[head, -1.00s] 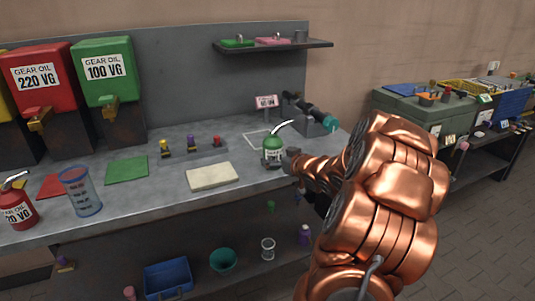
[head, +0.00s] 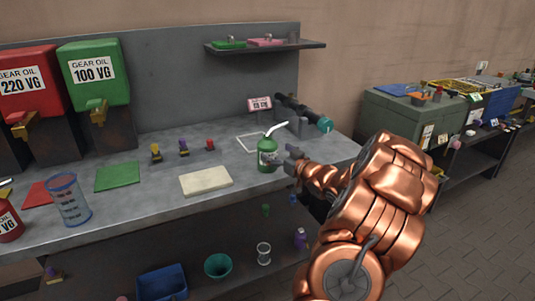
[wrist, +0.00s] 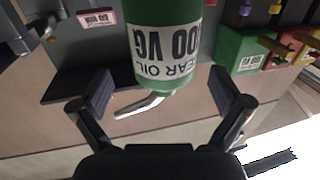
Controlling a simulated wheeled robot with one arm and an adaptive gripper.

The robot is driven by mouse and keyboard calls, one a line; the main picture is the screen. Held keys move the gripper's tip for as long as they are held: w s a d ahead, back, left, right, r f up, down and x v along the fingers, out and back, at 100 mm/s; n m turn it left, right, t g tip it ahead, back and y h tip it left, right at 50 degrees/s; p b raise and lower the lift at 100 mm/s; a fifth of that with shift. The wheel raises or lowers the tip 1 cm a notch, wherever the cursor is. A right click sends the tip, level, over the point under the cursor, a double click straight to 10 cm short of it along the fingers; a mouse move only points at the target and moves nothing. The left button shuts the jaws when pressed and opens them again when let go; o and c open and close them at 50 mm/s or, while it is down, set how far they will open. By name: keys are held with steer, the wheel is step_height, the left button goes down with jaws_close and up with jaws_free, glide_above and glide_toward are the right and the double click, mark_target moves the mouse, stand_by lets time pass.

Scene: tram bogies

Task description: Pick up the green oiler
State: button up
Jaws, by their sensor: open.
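The green oiler (head: 267,155) stands upright on the grey workbench, with its white spout slanting up to the right in the head view. Its label side fills the upper middle of the wrist view (wrist: 165,50), which shows it upside down, reading 100 VG. My gripper (head: 291,160) is just right of the oiler in the head view. In the wrist view my gripper (wrist: 163,93) is open, its two dark fingers wide apart on either side of the oiler's spout end. Nothing is held. Whether a finger touches the oiler I cannot tell.
A pale pad (head: 205,181) lies left of the oiler. A dark cylindrical tool with a teal end (head: 324,124) lies behind it, near a small pink sign (head: 259,104). A clear measuring beaker (head: 68,200) stands farther left. A shelf (head: 265,47) hangs above.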

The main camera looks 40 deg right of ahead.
mark_target(274, 151)
steer(key=w, duration=0.3)
steer(key=shift+a+r, duration=0.1)
steer(key=shift+r, duration=0.05)
steer(key=shift+w, duration=0.5)
steer(key=c, duration=1.8)
steer(key=shift+o, duration=0.2)
steer(key=shift+r, duration=0.1)
